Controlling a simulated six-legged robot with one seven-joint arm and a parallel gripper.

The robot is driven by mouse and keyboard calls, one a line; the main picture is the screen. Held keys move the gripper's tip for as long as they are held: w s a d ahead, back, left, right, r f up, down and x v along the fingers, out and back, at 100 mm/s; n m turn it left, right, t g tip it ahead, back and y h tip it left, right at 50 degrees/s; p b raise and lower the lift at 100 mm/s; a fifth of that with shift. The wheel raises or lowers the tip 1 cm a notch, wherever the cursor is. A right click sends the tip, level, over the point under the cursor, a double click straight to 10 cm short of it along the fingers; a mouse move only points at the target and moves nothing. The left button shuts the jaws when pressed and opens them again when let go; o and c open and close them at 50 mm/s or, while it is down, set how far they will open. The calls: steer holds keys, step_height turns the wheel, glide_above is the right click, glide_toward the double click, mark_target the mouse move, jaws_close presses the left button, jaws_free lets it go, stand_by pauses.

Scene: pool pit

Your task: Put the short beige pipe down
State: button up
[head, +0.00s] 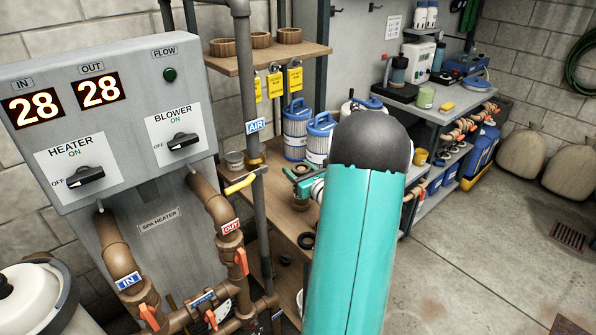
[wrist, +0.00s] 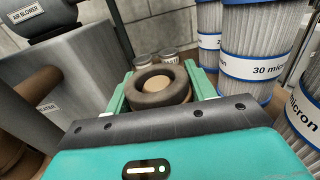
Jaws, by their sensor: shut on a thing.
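My gripper (wrist: 162,92) is shut on the short beige pipe (wrist: 180,98). In the wrist view the pipe stands between the two green fingers, its round open end facing the camera and its rim dark in shadow. In the head view my gripper (head: 303,185) is small, over the wooden bench shelf (head: 285,222) and partly hidden by my arm. Whether the pipe's lower end touches the shelf is hidden.
Filter cartridges with blue caps (head: 297,130) stand close to the right of my gripper in the wrist view (wrist: 252,50). Small jars (wrist: 168,56) stand beyond it. A yellow valve handle (head: 240,184) and grey upright pipe (head: 246,90) are left. Black rings (head: 307,240) lie nearer.

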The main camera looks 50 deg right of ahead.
steer(key=shift+w+f, duration=0.1)
steer(key=shift+f, duration=0.1)
steer(key=o, duration=1.6)
steer(key=shift+r, duration=0.15)
steer(key=v, duration=1.2)
steer(key=shift+a, duration=0.1)
